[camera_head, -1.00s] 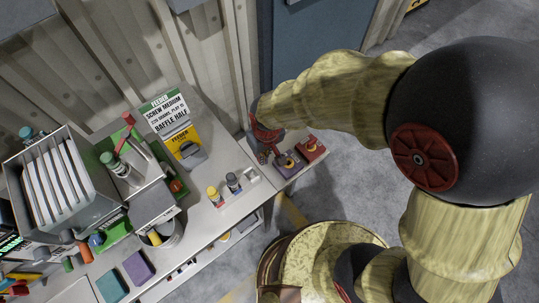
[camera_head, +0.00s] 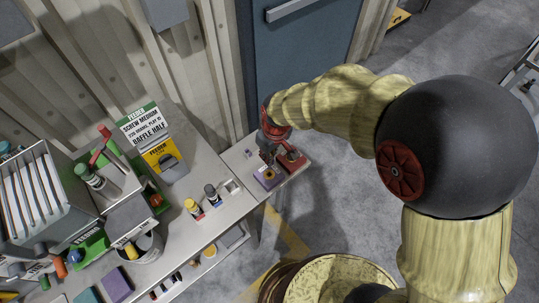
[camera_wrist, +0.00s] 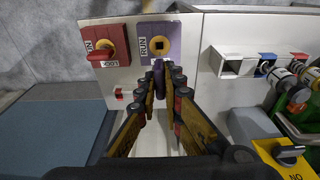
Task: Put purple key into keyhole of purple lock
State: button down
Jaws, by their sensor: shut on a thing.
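The purple lock (camera_wrist: 172,35) is at the top middle of the wrist view, with a dark square keyhole in a yellow plate. It also shows at the far end of the bench in the head view (camera_head: 268,178). My gripper (camera_wrist: 159,73) is shut on a small dark purple piece, the purple key (camera_wrist: 158,68), just below the keyhole in the wrist view. The key is mostly hidden between the fingertips. It appears apart from the keyhole, though the depth gap is hard to tell. In the head view my gripper (camera_head: 266,150) is beside the purple lock.
A yellow sign (camera_head: 162,158) stands further back. A blue door (camera_head: 300,55) is behind.

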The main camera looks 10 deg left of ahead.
jog(key=shift+f, duration=0.1)
jog(key=shift+f+b, duration=1.85)
jog(key=shift+f, duration=0.95)
jog(key=shift+f+b, duration=0.95)
jog(key=shift+f, duration=0.8)
jog(key=c, duration=2)
grip_release()
jog(key=shift+o, duration=0.8)
jog(key=shift+r, duration=0.1)
jog(key=r, duration=0.4)
jog(key=d+r, duration=0.1)
jog(key=r, duration=0.2)
jog(key=s+r, duration=0.1)
jog(key=r, duration=0.3)
jog(key=shift+s+d+r, duration=0.1)
jog(key=shift+d+r, duration=0.05)
jog(key=shift+r, duration=0.2)
